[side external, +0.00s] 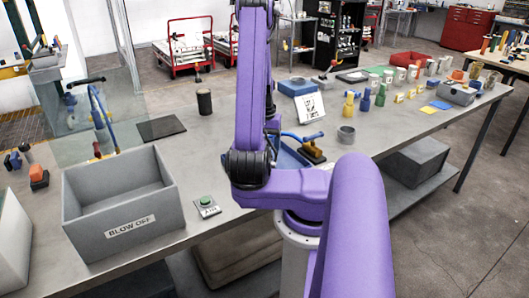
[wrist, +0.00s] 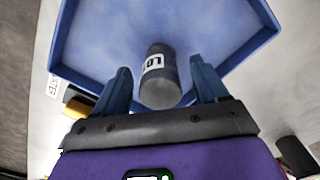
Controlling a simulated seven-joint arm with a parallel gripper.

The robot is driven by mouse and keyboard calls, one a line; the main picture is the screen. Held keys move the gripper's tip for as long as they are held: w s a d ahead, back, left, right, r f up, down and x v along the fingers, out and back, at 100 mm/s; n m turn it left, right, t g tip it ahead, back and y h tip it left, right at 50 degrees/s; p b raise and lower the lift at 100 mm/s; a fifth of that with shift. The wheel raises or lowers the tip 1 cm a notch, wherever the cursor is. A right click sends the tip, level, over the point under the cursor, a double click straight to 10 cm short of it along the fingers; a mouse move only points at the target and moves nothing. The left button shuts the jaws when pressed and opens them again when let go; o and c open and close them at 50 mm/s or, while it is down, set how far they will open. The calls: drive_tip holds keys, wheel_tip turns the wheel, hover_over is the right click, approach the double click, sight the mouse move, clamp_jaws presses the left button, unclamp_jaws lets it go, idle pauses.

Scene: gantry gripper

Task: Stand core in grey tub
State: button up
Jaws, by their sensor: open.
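The core appears to be a dark grey cylinder with a white lettered label (wrist: 154,65), seen in the wrist view inside a blue tray (wrist: 262,37). Its lighter round end faces my camera; I cannot tell whether it stands or lies. My gripper (wrist: 160,72) is open, with one blue finger on each side of the core and visible gaps between. In the side view my purple arm hides the gripper and core; part of the blue tray (side external: 288,157) shows behind it. A large grey open-topped tub marked BLOW OFF (side external: 130,228) stands on the bench at left and looks empty.
A small grey round pot (side external: 346,134) and a yellow-and-black tool (side external: 313,151) are right of the tray.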

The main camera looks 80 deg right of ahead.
drive_tip(key=shift+f, duration=1)
clamp_jaws()
drive_tip(key=shift+r, duration=0.1)
drive_tip(key=shift+d+r, duration=0.1)
drive_tip(key=shift+r, duration=0.25)
drive_tip(key=r, duration=0.3)
drive_tip(key=shift+s+a+r, duration=0.1)
drive_tip(key=shift+s+a, duration=0.05)
drive_tip(key=shift+a, duration=0.1)
drive_tip(key=s+a+r, duration=0.7)
drive_tip(key=a+r, duration=0.2)
drive_tip(key=a, duration=0.2)
drive_tip(key=shift+a, duration=0.2)
